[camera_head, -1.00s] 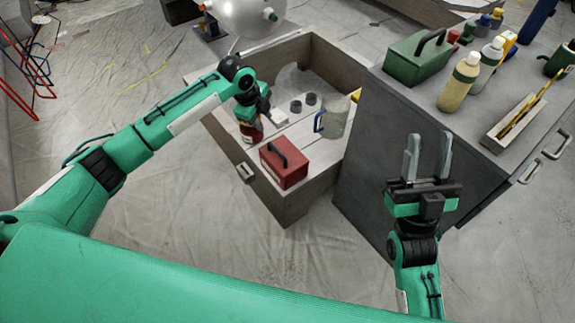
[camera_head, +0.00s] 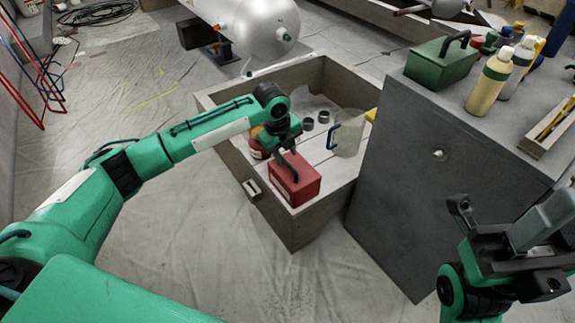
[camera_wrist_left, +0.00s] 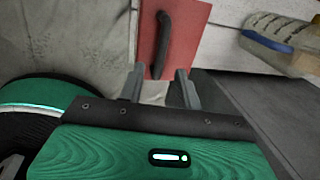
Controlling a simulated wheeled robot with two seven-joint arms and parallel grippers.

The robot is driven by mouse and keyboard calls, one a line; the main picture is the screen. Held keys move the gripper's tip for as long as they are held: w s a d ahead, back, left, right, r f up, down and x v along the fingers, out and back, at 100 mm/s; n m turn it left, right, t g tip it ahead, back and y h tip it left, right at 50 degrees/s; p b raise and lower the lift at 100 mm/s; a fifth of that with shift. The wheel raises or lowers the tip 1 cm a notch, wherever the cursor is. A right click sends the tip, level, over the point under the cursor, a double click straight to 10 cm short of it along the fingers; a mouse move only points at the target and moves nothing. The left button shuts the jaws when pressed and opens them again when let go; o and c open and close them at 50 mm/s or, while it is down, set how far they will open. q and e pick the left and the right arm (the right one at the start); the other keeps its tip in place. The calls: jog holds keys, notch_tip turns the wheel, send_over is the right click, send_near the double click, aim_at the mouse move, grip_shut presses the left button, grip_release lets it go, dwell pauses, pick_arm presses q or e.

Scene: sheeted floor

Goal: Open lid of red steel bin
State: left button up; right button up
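The red steel bin (camera_head: 304,187) is a red box with a dark handle (camera_head: 288,168) on its lid. It stands inside the wooden crate at the near corner. My left gripper (camera_head: 287,152) is just above the bin, pointing down, close to the handle. In the left wrist view the bin (camera_wrist_left: 185,28) and its dark handle (camera_wrist_left: 163,45) lie beyond my two spread fingertips (camera_wrist_left: 163,88); nothing is between them. The lid looks shut. My right gripper (camera_head: 505,212) is open and empty at the lower right, beside the grey cabinet.
The wooden crate (camera_head: 262,212) also holds a jug with a blue handle (camera_head: 349,135), dark round pieces and a red-brown container (camera_head: 257,142). The grey cabinet (camera_head: 410,180) stands right of it, with a green toolbox (camera_head: 440,62) and bottles on top. Sheeted floor is clear in front.

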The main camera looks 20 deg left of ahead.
aim_at(288, 164)
pick_arm(q)
jog(key=shift+w+d+f+b, duration=0.15)
jog(key=shift+f+b, duration=0.15)
jog(key=shift+f, duration=0.65)
jog(key=shift+w+d+f+b, duration=0.15)
jog(key=shift+f+b, duration=0.15)
jog(key=shift+f, duration=0.65)
jog(key=shift+a, duration=0.1)
jog(key=shift+c, duration=0.4)
grip_shut()
